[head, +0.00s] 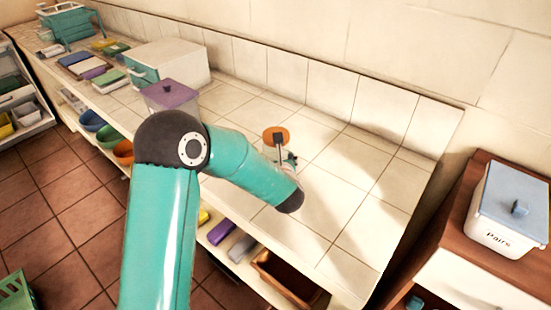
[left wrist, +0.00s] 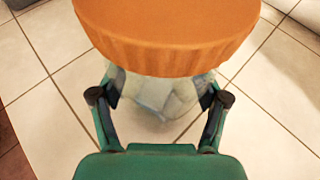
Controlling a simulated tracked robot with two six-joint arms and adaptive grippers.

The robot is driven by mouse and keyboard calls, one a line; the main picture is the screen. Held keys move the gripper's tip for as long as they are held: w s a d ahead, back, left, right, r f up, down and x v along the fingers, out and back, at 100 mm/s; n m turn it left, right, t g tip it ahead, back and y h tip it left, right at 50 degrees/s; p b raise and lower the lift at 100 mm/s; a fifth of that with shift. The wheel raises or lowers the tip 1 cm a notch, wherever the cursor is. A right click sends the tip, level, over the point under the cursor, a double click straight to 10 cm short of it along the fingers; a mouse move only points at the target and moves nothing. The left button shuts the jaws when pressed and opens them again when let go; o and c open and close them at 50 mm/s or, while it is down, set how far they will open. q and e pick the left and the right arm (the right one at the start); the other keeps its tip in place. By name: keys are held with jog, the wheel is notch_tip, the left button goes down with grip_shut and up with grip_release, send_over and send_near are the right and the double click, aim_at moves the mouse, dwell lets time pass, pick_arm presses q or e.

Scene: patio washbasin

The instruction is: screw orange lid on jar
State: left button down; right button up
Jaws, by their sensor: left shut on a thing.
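The orange lid (head: 270,133) sits on top of the clear jar (head: 269,153) on the white tiled counter. In the head view my left gripper (head: 288,160) is partly hidden by my arm. I cannot tell whether the lid is screwed tight. My right gripper is not in view.
A clear container with a purple lid (head: 168,95) stands behind my left arm, near a white box (head: 185,62). The tiled counter (head: 345,215) is clear right of the jar, up to its edge. A white container with a blue lid (head: 515,195) stands on a brown cabinet at right.

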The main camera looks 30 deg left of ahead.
pick_arm(q)
grip_release()
dwell(0.3)
jog(key=shift+r, duration=0.1)
jog(key=shift+s+d, duration=0.25)
jog(key=shift+s, duration=0.05)
jog(key=b+v, duration=0.1)
jog(key=v, duration=1)
jog(key=shift+s+b, duration=0.15)
jog(key=shift+b, duration=0.15)
jog(key=shift+d+r, duration=0.1)
jog(key=shift+r, duration=0.05)
